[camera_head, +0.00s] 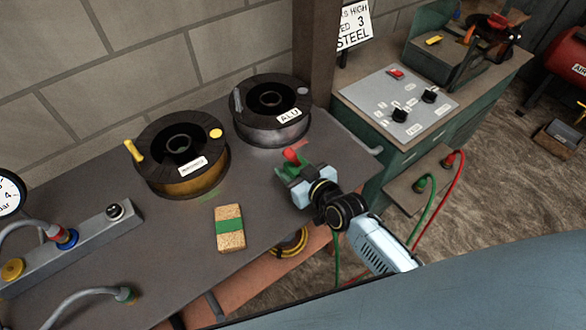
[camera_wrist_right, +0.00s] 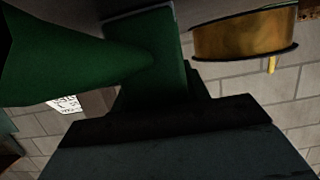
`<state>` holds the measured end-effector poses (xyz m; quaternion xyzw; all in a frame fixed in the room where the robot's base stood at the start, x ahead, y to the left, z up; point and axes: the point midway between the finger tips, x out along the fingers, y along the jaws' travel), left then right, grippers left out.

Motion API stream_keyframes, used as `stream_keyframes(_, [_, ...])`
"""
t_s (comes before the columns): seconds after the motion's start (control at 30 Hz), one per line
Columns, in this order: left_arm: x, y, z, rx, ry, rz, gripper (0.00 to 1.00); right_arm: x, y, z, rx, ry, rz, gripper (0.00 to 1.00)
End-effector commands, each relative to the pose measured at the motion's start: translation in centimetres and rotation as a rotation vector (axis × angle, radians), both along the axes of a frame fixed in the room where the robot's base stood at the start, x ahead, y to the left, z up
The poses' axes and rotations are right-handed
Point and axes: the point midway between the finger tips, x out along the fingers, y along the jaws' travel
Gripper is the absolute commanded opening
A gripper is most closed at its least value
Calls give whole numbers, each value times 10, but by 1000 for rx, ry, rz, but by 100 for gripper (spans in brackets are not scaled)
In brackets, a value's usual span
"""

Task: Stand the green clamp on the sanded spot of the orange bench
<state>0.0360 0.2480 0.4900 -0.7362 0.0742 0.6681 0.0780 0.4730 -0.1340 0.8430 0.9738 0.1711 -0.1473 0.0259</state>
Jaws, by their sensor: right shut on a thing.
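The green clamp (camera_head: 291,171), with a red tip, is in my right gripper (camera_head: 309,185), over the right part of the grey-topped bench (camera_head: 170,262). The bench's front side looks orange-brown. My right gripper is shut on the clamp. In the right wrist view the clamp (camera_wrist_right: 150,60) fills the upper left as large dark green surfaces, above dark gripper parts. I cannot tell whether the clamp touches the bench top. I cannot clearly make out a sanded spot. My left gripper is not in view.
A brass-coloured wire spool (camera_head: 182,160) and a grey spool marked ALU (camera_head: 272,112) stand along the wall. A tan block with a green band (camera_head: 230,228) lies in front of them. A grey fitting bar (camera_head: 75,245) is at left. A green cabinet with a control panel (camera_head: 400,105) stands at right.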

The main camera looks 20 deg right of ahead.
Motion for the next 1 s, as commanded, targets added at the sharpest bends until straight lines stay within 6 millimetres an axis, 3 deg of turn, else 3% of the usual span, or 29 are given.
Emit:
stream_keyframes(0.27, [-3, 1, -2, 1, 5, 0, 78, 1, 0, -1, 2, -5, 0, 7])
stream_keyframes(0.3, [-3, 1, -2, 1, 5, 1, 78, 0, 0, -3, 0, -1, 0, 48])
stream_keyframes(0.47, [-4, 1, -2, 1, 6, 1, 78, 0, 0, -2, 0, 0, 0, 67])
stream_keyframes(0.8, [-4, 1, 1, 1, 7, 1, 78, 0, 0, 2, 1, 0, 0, 67])
stream_keyframes(1.0, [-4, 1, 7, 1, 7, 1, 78, -28, -10, 10, -2, 3, 1, 67])
